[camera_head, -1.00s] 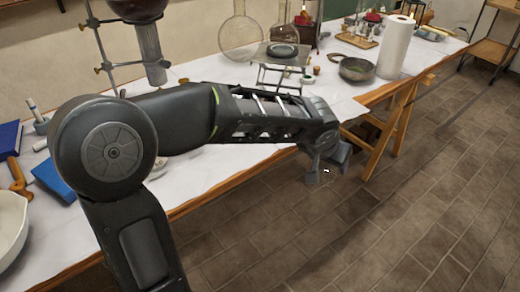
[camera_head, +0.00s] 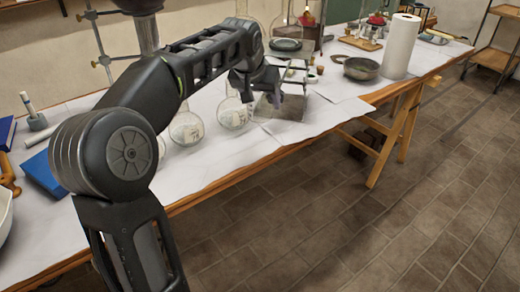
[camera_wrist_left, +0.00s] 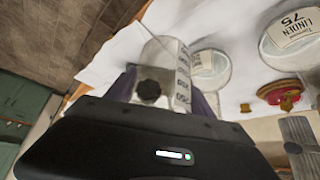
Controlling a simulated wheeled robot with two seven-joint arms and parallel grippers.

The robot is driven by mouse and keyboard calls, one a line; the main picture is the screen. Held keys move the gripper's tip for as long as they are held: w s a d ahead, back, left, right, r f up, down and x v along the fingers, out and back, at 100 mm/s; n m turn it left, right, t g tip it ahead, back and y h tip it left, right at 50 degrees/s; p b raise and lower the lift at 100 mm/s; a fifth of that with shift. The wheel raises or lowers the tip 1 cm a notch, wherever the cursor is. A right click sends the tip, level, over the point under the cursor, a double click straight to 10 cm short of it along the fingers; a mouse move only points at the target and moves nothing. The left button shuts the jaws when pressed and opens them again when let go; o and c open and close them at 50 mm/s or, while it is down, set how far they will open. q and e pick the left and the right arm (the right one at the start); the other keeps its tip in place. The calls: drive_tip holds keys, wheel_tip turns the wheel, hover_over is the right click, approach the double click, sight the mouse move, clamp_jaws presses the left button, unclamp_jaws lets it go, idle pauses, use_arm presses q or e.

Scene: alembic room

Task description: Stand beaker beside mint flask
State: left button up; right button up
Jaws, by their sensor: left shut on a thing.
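My left gripper (camera_head: 258,95) is over the table, close to the wire stand. In the left wrist view it is shut on a clear beaker (camera_wrist_left: 166,60) with printed graduations. I cannot make out the beaker clearly in the head view. Round glass flasks with pale labels stand on the white-covered table: one flask (camera_head: 187,128) is left of the gripper, another flask (camera_head: 232,113) just below and left of it. In the wrist view one flask (camera_wrist_left: 292,35) reads "LINDEN"; another label is unreadable, so I cannot tell which flask is mint. My right gripper is not in view.
A stand (camera_head: 292,68) with a dark dish on top is just right of the gripper. A dark bowl (camera_head: 362,68) and a paper towel roll (camera_head: 400,46) stand farther right. A blue book (camera_head: 42,174) lies at left. The table front between flasks and edge is clear.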

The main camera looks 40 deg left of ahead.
use_arm(q)
wheel_tip(320, 180, down, 6)
drive_tip(key=shift+f+b, duration=0.1)
drive_tip(key=shift+b, duration=0.7)
drive_tip(key=shift+f, duration=0.1)
drive_tip(key=shift+f+b, duration=0.5)
drive_tip(key=shift+f, duration=1.3)
drive_tip(key=shift+f, duration=0.15)
drive_tip(key=o, duration=1.4)
